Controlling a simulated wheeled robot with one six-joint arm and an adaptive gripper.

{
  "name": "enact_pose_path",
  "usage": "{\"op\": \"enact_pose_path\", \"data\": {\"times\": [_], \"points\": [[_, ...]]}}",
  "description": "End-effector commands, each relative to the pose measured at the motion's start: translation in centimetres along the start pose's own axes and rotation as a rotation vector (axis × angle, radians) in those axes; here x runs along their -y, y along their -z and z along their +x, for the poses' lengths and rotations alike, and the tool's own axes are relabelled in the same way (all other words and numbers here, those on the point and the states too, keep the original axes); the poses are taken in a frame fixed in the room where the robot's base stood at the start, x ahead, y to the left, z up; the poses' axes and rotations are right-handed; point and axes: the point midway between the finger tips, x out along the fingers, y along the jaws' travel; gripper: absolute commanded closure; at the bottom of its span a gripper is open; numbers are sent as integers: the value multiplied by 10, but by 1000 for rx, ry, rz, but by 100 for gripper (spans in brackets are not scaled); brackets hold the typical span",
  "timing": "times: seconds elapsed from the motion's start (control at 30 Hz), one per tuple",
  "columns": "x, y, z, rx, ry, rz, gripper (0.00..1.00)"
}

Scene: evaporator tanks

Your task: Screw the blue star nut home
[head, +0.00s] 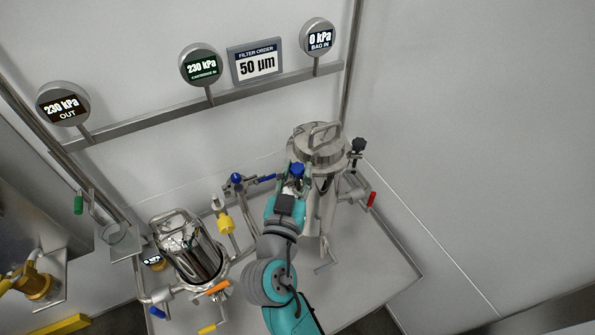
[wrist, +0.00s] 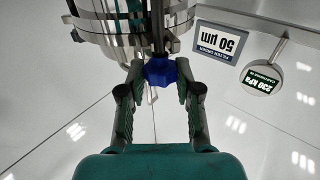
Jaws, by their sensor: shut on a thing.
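The blue star nut (head: 297,170) sits at the near side of the tall steel filter vessel (head: 318,150), just below its lid. In the wrist view the blue star nut (wrist: 160,71) lies between the two fingers of my gripper (wrist: 160,80). My gripper (head: 296,178) is shut on it. A steel rod runs from the nut toward the vessel's banded rim (wrist: 130,22). The thread and how far the nut sits along it cannot be made out.
A second steel vessel (head: 185,250) with a handle stands at the lower left. A blue-handled valve (head: 236,182), a yellow fitting (head: 226,223) and a red handle (head: 371,200) are nearby. Gauges (head: 201,66) and a "50 µm" sign (head: 256,63) hang on the wall rail behind.

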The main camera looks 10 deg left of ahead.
Motion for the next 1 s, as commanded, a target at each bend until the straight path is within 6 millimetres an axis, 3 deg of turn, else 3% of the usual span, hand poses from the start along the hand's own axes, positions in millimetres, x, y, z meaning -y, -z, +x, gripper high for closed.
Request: {"op": "enact_pose_path", "data": {"times": [0.6,1.0], "points": [[8,-1,2,2,-502,1,100],[8,-2,3,5,-652,1,100]]}}
